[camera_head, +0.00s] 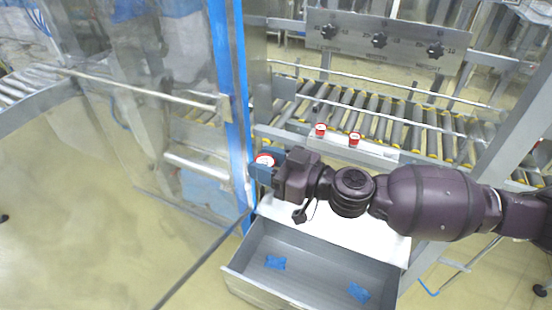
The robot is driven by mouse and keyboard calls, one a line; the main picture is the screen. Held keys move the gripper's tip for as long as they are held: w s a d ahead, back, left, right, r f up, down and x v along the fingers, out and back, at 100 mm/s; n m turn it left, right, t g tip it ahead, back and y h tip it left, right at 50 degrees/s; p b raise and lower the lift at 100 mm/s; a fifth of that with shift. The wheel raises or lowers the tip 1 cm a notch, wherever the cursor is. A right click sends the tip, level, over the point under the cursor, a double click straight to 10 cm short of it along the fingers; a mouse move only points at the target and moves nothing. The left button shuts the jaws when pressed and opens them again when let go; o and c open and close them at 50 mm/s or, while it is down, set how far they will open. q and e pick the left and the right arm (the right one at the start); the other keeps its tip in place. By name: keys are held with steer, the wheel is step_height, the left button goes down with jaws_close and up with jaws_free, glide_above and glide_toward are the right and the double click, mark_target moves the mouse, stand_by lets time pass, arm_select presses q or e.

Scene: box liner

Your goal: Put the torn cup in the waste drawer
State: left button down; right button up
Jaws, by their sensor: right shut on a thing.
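A red-rimmed white cup (264,159) is held in my right gripper (263,172), which is shut on it. The gripper and arm cover most of this cup, and I cannot see whether it is torn. The gripper is beside the blue-edged post, above and behind the back left of the drawer. The grey drawer (240,277) is pulled open below, with two blue crumpled pieces (275,263) lying on its floor. My left gripper is not in view.
Two more red-and-white cups (320,130) (354,139) stand by the roller conveyor (400,115). A white surface (345,226) lies behind the drawer, under my right arm. A blue-edged post (233,90) and clear panel stand at the left. A panel with black knobs (379,40) is above.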

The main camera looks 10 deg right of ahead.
steer(key=shift+w+a+f+n+g+y, duration=0.5)
steer(key=shift+w+a+f+n+g, duration=0.1)
steer(key=shift+g, duration=0.2)
step_height(320, 180, up, 11)
steer(key=w+a+m+t+h, duration=0.2)
steer(key=m+t+h, duration=0.7)
steer(key=m+h, duration=0.3)
steer(key=shift+t+h, duration=0.4)
steer(key=shift+h, duration=1.4)
steer(key=shift+w, duration=0.1)
